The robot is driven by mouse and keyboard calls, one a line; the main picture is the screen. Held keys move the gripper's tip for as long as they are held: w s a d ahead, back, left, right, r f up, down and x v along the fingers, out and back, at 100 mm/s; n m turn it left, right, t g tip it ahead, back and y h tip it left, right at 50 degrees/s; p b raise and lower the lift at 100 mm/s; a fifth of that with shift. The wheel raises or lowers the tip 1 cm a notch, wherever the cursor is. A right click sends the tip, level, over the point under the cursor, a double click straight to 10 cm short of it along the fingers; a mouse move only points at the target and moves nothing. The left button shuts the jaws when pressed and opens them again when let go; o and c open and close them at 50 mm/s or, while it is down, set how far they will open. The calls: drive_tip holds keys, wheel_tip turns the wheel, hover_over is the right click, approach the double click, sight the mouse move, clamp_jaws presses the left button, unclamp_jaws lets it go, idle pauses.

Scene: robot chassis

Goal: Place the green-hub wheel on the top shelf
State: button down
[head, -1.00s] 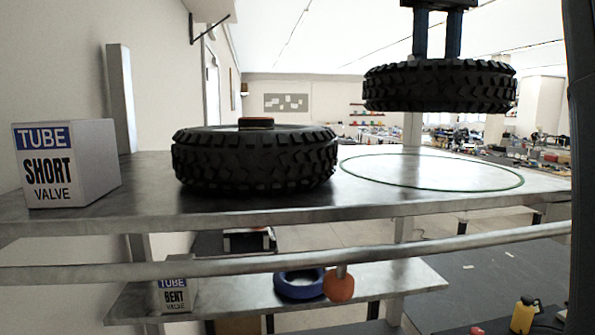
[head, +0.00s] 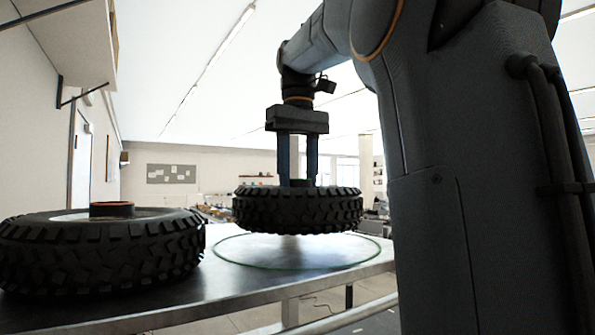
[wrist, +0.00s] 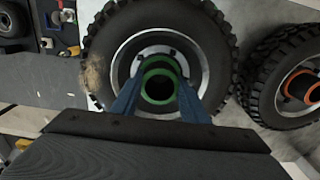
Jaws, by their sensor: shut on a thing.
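The green-hub wheel (head: 297,212), a black knobbly tyre, hangs level above the top shelf (head: 235,285). A thin green ring (head: 225,262) is marked on the shelf under it. My gripper (head: 298,182) points straight down, with its two blue fingers shut on the wheel's hub. In the wrist view the wheel (wrist: 222,60) shows its green hub ring (wrist: 160,66) between the fingers (wrist: 160,100), and a brown patch on the tyre's left side. The wheel appears to be a little above the shelf; the exact gap is hard to judge.
An orange-hub wheel (head: 100,250) lies flat on the shelf to the left of the ring; it also shows at the right of the wrist view (wrist: 290,80). A gap separates the two wheels. My arm covers the right side of the head view.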

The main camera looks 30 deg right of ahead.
drive_tip(key=shift+f+p, duration=0.35)
drive_tip(key=shift+f, duration=1.25)
drive_tip(key=shift+f, duration=0.1)
drive_tip(key=c, duration=1)
unclamp_jaws()
drive_tip(key=shift+f, duration=0.1)
drive_tip(key=shift+c, duration=0.2)
wheel_tip(320, 180, up, 8)
drive_tip(key=b, duration=0.1)
drive_tip(key=shift+f, duration=0.15)
